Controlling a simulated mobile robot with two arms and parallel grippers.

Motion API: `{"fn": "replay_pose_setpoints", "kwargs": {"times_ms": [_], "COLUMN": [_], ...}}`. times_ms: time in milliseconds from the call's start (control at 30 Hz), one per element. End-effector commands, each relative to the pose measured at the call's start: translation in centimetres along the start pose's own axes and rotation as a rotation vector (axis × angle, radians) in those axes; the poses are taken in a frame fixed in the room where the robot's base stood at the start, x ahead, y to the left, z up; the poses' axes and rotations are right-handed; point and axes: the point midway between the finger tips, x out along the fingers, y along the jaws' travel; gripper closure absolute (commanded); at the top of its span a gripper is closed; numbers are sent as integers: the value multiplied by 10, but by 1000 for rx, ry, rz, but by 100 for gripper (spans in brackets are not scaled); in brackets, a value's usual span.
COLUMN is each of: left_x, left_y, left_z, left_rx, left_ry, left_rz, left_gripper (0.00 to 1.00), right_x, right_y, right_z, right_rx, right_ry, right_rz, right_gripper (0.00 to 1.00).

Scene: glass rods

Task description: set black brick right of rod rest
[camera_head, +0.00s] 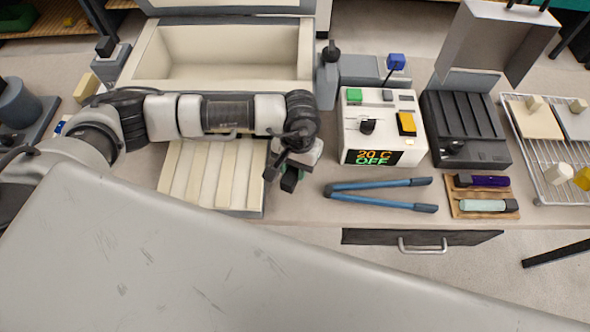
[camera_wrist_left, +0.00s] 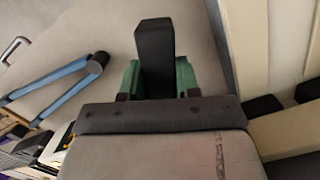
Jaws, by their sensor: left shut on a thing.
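My left gripper (camera_head: 287,176) is shut on the black brick (camera_wrist_left: 154,45), which stands out between the green fingers in the left wrist view. In the head view the brick (camera_head: 290,183) is small and partly hidden by the gripper, at the right edge of a cream slatted piece (camera_head: 213,178). A wooden rest (camera_head: 484,214) lies far right on the bench, with a purple rod (camera_head: 488,181) and a pale rod (camera_head: 483,205) on it. I cannot tell for sure which piece is the rod rest. My right gripper is not in view.
Blue-handled pincers (camera_head: 380,185) lie between the gripper and the wooden rest. Behind them stand a white control box (camera_head: 381,125) and a dark ribbed box (camera_head: 465,130). A wire rack (camera_head: 550,180) is at far right. Bare bench (camera_head: 300,210) shows right of the slatted piece.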

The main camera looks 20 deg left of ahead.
Motion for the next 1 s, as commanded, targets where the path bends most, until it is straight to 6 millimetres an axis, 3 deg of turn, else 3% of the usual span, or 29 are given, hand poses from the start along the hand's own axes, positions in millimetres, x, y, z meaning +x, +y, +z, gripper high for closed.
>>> {"fn": "replay_pose_setpoints", "kwargs": {"times_ms": [233,667,700,833,1000], "left_x": [31,39,38,38,38], "left_y": [0,0,0,0,0], "left_z": [-4,-6,-5,-5,-5], "left_rx": [0,0,0,0,0], "left_ry": [-3,0,-1,-1,-1], "left_rz": [-1,-1,-1,-1,-1], "left_gripper": [96,96,64,44,43], "right_x": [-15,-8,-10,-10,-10], "right_y": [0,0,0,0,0], "right_z": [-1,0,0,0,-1], "right_rx": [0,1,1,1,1], "right_ry": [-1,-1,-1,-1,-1], "right_rz": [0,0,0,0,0], "right_gripper": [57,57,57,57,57]}}
